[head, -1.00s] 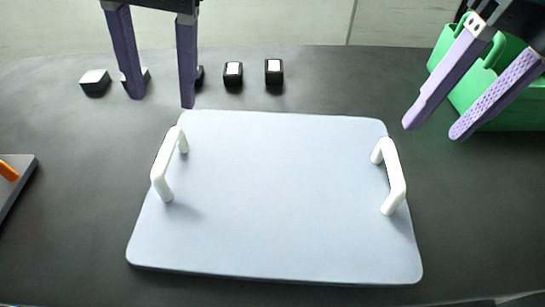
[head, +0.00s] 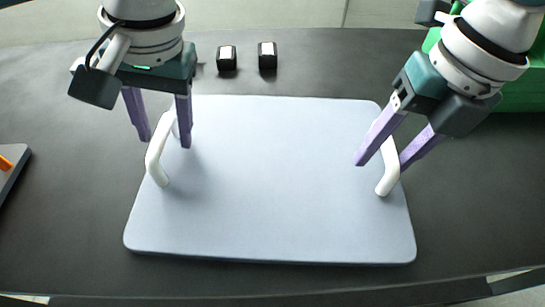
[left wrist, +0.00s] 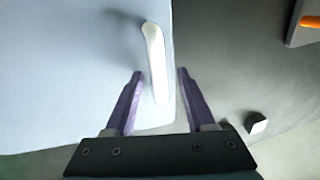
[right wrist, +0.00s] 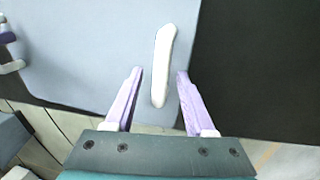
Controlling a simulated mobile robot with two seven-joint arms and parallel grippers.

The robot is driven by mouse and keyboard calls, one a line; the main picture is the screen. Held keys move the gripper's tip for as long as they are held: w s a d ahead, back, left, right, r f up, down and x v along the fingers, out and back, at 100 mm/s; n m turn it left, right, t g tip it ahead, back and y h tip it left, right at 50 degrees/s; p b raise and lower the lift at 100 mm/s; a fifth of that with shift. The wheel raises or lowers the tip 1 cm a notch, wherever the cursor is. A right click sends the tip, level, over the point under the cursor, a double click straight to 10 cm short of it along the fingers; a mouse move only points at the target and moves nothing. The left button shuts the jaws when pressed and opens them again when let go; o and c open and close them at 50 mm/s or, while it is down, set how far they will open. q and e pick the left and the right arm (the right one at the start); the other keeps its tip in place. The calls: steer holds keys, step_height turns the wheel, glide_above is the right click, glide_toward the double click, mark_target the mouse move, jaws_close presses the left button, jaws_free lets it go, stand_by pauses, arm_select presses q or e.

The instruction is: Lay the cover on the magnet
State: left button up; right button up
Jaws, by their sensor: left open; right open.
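The cover (head: 270,190) is a pale blue-grey board lying flat on the dark table, with a white handle at each side. I cannot make out the magnet. My left gripper (head: 165,143) is open with its fingers on either side of the left handle (head: 155,165). In the left wrist view this handle (left wrist: 155,60) stands between the two fingers without visible contact. My right gripper (head: 381,167) is open, with its fingers on either side of the right handle (head: 387,180). The right wrist view also shows that handle (right wrist: 161,65) between the fingers, apart from both.
Two small black blocks with white tops, one (head: 227,58) and another (head: 267,55), stand behind the cover. A green crate (head: 520,92) is at the back right. A grey plate with an orange part (head: 7,162) lies at the left edge. The table in front is clear.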

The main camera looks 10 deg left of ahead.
arm_select(q)
jaws_close()
arm_select(e)
jaws_close()
steer(key=shift+r, duration=0.1)
stand_by(1.2)
